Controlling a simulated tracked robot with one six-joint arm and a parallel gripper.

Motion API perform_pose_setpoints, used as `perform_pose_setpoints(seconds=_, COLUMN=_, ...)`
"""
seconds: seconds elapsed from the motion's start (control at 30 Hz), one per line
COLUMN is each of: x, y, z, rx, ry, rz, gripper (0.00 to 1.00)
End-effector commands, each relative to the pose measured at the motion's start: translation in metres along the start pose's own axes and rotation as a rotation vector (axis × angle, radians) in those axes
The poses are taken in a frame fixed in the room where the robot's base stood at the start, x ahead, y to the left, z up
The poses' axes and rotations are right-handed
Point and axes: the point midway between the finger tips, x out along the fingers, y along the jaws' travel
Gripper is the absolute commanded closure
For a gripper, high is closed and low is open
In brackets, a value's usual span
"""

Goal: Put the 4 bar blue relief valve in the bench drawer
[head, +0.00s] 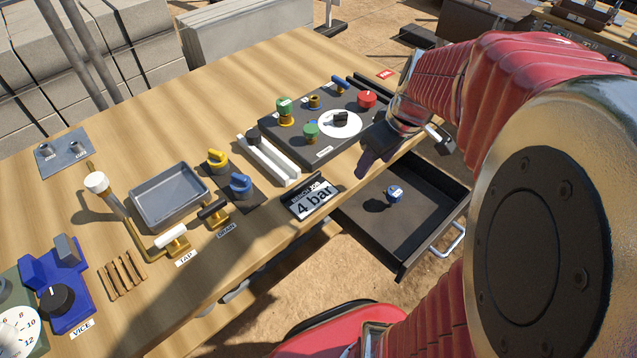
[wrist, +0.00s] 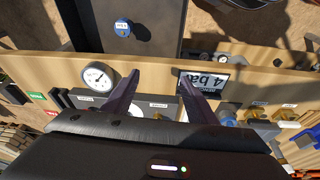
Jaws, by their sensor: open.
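A small blue valve (head: 394,194) with a pale label on top is within the open bench drawer (head: 424,222), apart from the walls, its shadow beside it. The label is too small to read. It also shows in the wrist view (wrist: 122,27). My gripper (head: 375,152) is open and empty, above the bench's front edge by the drawer. Its two spread fingers (wrist: 160,80) have nothing between them in the wrist view, and the blue valve is apart from them. Another blue-topped valve (head: 240,185) stands on the bench. A sign (head: 313,200) reads "4 bar".
A dark panel (head: 285,140) with green, red and blue fittings and a white dial (head: 340,124) lies behind my gripper. A grey tray (head: 170,195), a yellow-topped valve (head: 216,160) and a blue vice (head: 65,290) stand left. The drawer floor around the valve is clear.

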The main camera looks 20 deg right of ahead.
Motion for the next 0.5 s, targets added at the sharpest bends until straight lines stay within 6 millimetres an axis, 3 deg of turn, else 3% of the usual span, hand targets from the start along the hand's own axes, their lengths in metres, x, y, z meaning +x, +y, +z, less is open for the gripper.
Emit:
perform_pose_setpoints(seconds=0.23, x=-0.034, y=-0.065, z=-0.01, rx=0.048, ry=0.036, rz=0.037, gripper=0.48)
perform_pose_setpoints(seconds=0.5, x=-0.063, y=-0.125, z=-0.003, rx=0.121, ry=0.093, rz=0.061, gripper=0.48)
